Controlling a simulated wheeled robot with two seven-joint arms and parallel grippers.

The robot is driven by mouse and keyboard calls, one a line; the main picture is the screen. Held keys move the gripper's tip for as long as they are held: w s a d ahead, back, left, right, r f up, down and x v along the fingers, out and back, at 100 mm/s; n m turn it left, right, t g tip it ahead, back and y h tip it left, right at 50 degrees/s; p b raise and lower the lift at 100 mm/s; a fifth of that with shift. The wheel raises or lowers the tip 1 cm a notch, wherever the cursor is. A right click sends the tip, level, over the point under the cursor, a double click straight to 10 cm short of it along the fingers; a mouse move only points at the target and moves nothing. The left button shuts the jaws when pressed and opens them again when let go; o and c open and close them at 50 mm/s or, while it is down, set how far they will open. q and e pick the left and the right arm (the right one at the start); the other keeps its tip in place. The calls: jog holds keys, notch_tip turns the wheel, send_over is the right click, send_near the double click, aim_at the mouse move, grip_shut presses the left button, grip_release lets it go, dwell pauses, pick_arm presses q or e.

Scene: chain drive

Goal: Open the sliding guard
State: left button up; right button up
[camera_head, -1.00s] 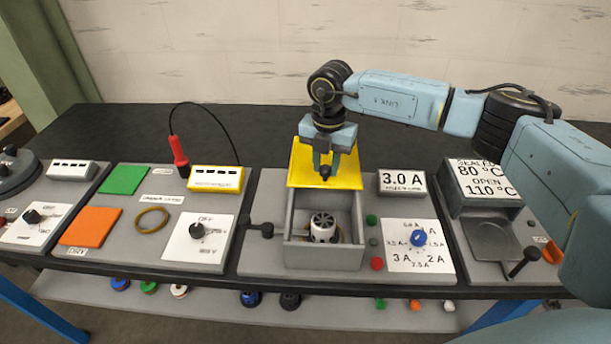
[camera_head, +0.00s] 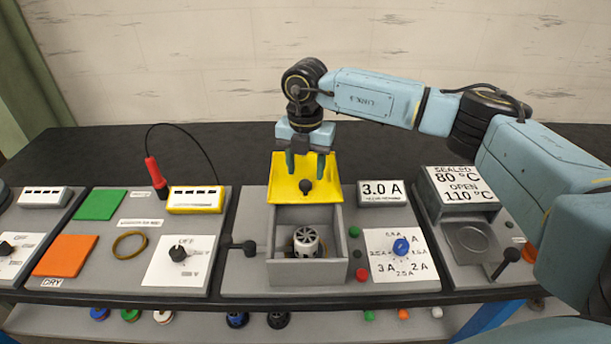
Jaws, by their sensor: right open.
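The yellow sliding guard (camera_head: 284,187) is at the back of the grey box (camera_head: 293,271), clear of most of its opening. A black knob (camera_head: 306,186) stands on the guard. The white and dark motor part (camera_head: 306,240) shows inside the uncovered box. My right gripper (camera_head: 307,169) is above the back of the guard, its fingers apart and pointing down. It is empty, and the knob is below and in front of the fingers, clear of them. My left gripper is out of view.
Right of the box are a 3.0 A display (camera_head: 386,193), small buttons and a dial plate with a blue knob (camera_head: 401,246). A black lever (camera_head: 238,245) is left of the box. A red probe (camera_head: 155,172) stands farther left. The table behind is clear.

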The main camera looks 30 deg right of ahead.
notch_tip(320, 180, up, 10)
dwell(0.3)
dwell(0.4)
